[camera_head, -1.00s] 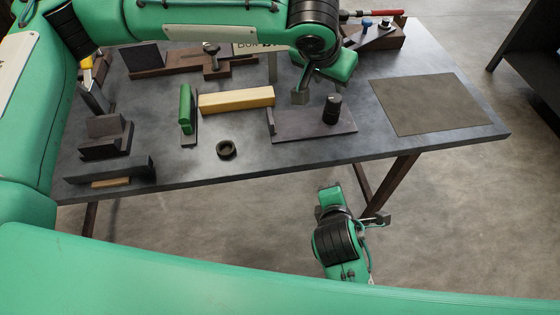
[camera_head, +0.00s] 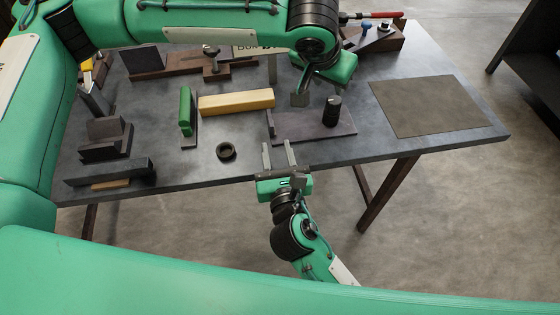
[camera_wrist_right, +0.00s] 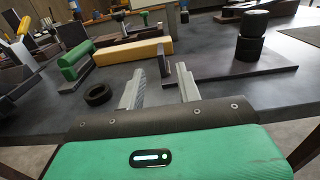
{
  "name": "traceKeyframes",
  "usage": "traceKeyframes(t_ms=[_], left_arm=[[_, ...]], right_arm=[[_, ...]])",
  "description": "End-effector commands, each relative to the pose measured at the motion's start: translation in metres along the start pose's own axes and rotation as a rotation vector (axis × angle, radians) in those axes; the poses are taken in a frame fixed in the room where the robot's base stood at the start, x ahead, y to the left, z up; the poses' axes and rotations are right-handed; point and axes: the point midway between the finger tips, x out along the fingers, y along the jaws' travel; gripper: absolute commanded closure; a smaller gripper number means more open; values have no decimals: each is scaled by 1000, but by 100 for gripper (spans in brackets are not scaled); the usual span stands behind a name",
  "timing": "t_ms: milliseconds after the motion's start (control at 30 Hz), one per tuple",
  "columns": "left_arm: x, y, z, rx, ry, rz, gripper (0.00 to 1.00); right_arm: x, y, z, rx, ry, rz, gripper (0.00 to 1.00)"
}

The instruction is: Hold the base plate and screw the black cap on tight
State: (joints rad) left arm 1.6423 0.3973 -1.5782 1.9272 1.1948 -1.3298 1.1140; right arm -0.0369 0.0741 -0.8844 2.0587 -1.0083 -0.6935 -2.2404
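The base plate (camera_head: 312,125) is a flat dark brown plate on the table with a low upright lip at its left end; it also shows in the right wrist view (camera_wrist_right: 225,67). A black cylinder in stacked parts stands upright on it, its top part looking like the black cap (camera_head: 333,103), also in the right wrist view (camera_wrist_right: 254,22). My left gripper (camera_head: 300,98) hangs by the plate's far edge; its finger gap and any contact are unclear. My right gripper (camera_head: 279,157) is open and empty at the table's front edge, fingers pointing toward the plate; they also show in the wrist view (camera_wrist_right: 162,88).
A black ring (camera_head: 226,151) lies left of the plate. A yellow bar (camera_head: 236,101) and a green-topped block (camera_head: 186,110) stand behind it. Dark blocks (camera_head: 106,140) fill the left side. A brown mat (camera_head: 428,105) lies bare at the right.

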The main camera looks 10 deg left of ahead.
Motion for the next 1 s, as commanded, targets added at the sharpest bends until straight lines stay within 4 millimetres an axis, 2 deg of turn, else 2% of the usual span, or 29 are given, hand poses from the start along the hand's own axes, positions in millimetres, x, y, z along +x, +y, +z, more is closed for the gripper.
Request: traceKeyframes(t_ms=[33,300,500,700,967,1000], left_arm=[[0,0,0,0,0,0,64],[0,0,0,0,0,0,64],[0,0,0,0,0,0,64],[0,0,0,0,0,0,64],[0,0,0,0,0,0,64],[0,0,0,0,0,0,64]], right_arm=[[11,0,1,-1,-2,-1,65],[64,0,0,2,0,-1,65],[92,0,0,3,1,-1,65],[103,0,0,4,1,0,65],[104,0,0,4,2,0,65],[104,0,0,4,2,0,71]])
